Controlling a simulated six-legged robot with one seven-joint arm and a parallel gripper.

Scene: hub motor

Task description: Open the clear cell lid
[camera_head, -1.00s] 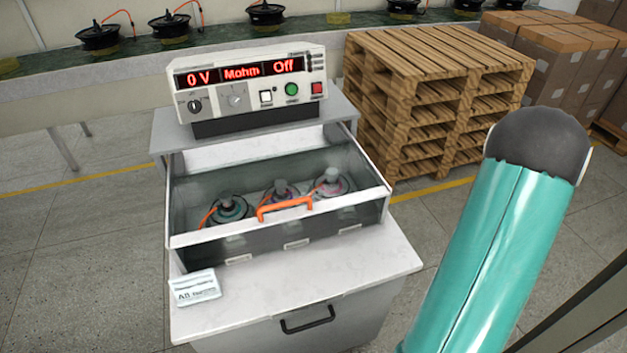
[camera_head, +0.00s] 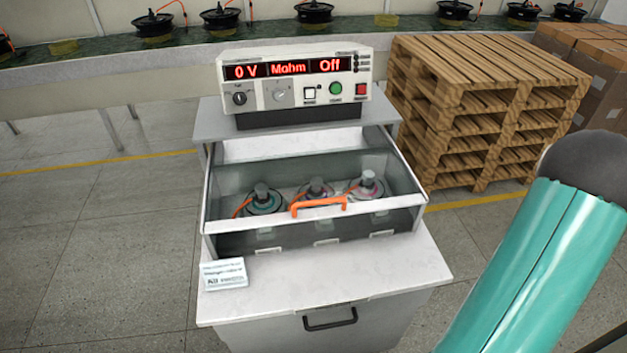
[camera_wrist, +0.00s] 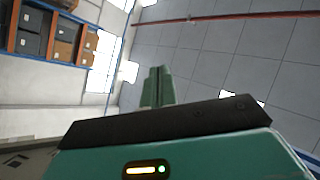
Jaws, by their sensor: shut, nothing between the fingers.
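The test cell's clear lid (camera_head: 240,182) is down over the cell in the head view. Its orange handle (camera_head: 319,206) sits at the middle of its white front edge. Three hub motors (camera_head: 316,188) stand in a row under the lid. My gripper is outside the head view, where only my teal arm shows at the right, apart from the cell. In the wrist view my gripper's fingers (camera_wrist: 158,86) are together and empty, with the ceiling behind them. The lid does not show in the wrist view.
A tester (camera_head: 296,82) reading 0 V, Mohm and Off stands behind the cell. A small sign (camera_head: 224,273) is on the front ledge (camera_head: 330,277), above a black drawer handle (camera_head: 330,320). Wooden pallets (camera_head: 480,105) are stacked at the right. The floor at the left is clear.

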